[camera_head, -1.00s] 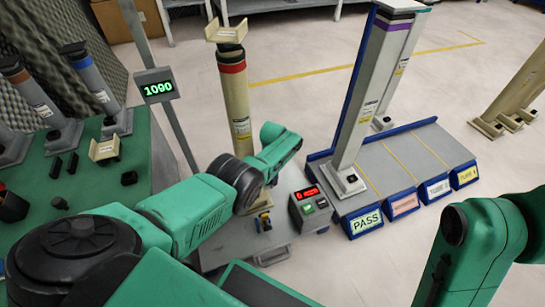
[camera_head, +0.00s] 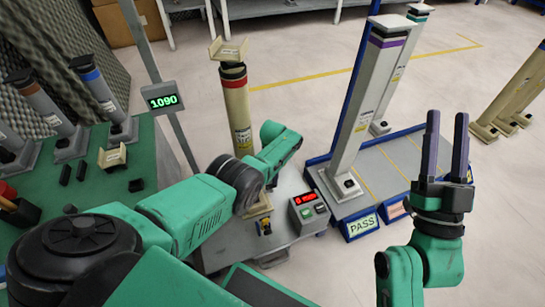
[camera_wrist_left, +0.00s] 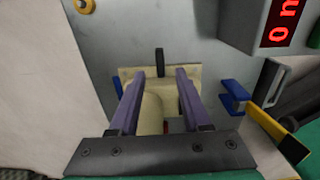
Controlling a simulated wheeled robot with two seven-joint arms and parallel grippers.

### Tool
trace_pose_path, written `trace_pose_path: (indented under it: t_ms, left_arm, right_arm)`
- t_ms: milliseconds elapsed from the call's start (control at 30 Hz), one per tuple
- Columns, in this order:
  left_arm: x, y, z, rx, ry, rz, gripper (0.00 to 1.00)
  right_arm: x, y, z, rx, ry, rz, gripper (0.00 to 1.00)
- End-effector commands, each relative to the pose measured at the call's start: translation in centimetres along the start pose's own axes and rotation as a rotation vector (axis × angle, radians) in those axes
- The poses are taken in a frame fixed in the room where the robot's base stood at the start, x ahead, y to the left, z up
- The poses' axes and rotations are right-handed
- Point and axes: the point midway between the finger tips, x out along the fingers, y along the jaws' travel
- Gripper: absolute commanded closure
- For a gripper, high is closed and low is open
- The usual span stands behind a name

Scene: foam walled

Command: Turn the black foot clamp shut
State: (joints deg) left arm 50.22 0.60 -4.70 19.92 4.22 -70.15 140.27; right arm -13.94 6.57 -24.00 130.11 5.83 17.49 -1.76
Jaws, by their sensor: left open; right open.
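A cream column with a red band (camera_head: 238,112) stands upright on a grey stand (camera_head: 215,255). In the left wrist view its cream foot (camera_wrist_left: 188,98) sits on the grey plate. A short black bar, which looks like the black foot clamp (camera_wrist_left: 159,62), stands upright in that picture at the foot's far edge. My left gripper (camera_wrist_left: 160,75) is open, its purple fingers over the foot and pointing toward the black bar. I cannot tell whether they touch anything. In the head view my left arm hides this gripper. My right gripper (camera_head: 447,115) is open, empty and raised at the right.
Blue pieces (camera_wrist_left: 235,95) flank the foot, and a yellow-and-black bar (camera_wrist_left: 275,130) lies right of it. A red-digit box (camera_head: 307,210) stands beside the column. A blue-edged rack (camera_head: 385,165) with columns is to the right. A post with a 1090 display (camera_head: 162,101) stands left.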

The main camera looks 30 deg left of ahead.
Motion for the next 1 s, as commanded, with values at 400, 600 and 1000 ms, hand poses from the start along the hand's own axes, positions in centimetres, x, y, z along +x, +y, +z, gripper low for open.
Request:
trace_pose_path:
  t_ms: [400, 600, 1000]
  left_arm:
    - [-1.4, 0.0, 0.0, 0.000, 0.000, 0.000, 0.53]
    - [-2.0, 0.0, 0.0, 0.000, -0.001, 0.000, 0.53]
    - [-3.1, 0.0, 0.0, 0.000, -0.001, 0.000, 0.53]
  right_arm:
    - [-6.8, -0.3, 9.5, 0.087, -0.350, 0.052, 0.53]
    - [-11.1, -0.9, 13.2, 0.130, -0.510, 0.074, 0.53]
    - [-20.9, -2.9, 18.3, 0.218, -0.812, 0.116, 0.53]
